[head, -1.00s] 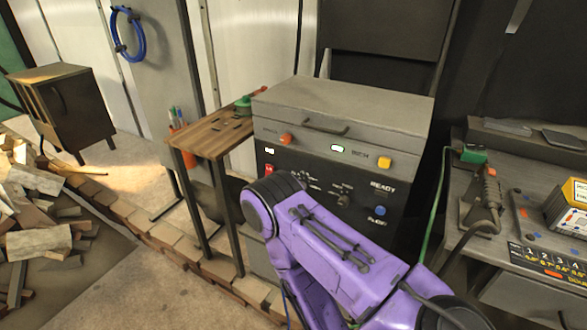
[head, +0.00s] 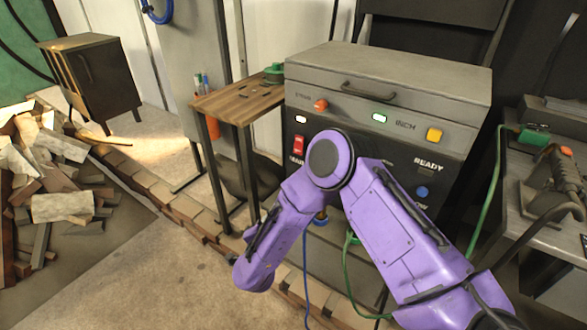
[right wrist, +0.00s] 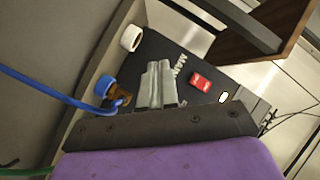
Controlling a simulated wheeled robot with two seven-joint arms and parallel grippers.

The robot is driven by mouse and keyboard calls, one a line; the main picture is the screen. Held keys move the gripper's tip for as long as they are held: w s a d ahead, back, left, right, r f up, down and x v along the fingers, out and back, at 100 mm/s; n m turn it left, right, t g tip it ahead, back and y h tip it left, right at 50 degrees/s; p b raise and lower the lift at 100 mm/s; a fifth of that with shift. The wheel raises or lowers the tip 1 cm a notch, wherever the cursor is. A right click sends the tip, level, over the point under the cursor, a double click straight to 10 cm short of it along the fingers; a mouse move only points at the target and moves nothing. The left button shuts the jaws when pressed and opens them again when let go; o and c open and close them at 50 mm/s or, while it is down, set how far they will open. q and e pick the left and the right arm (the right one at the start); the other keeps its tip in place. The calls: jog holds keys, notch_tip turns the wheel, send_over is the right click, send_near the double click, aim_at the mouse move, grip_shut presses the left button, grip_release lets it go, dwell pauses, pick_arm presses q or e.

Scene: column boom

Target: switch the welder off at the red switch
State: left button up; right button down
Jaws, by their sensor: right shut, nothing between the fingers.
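The red switch (head: 298,147) sits at the left of the welder's black front panel (head: 455,148), under a small white lamp (head: 300,119). My right arm crosses in front of the panel in the head view, and its gripper is hidden there. In the right wrist view my right gripper (right wrist: 155,68) shows two grey fingers closed together and empty. The red switch (right wrist: 201,82) is to the right of the fingertips in that view, apart from them. Whether the switch is on or off I cannot tell. My left gripper is not in view.
A small wooden-topped table (head: 240,100) stands left of the welder. Blue (head: 305,265) and green (head: 352,290) cables hang below the panel. A blue connector (right wrist: 104,86) sits left of the fingers. A grey bench (head: 520,195) stands at the right.

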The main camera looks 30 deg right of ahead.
aim_at(300, 151)
pick_arm(q)
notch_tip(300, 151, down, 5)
jog(key=b, duration=0.3)
pick_arm(e)
jog(key=w+d+r+m+g+h, duration=0.2)
jog(key=w+r+m+g+h, duration=0.1)
jog(key=r+m, duration=0.3)
jog(key=w+d+r+m+g+h, duration=0.2)
jog(key=w+r+m+g, duration=0.1)
jog(key=r+m, duration=0.4)
jog(key=shift+w+d+m+h, duration=0.25)
jog(key=shift+w+m+h, duration=0.05)
jog(key=shift+h, duration=0.1)
jog(key=x, duration=1.4)
jog(key=shift+f, duration=0.1)
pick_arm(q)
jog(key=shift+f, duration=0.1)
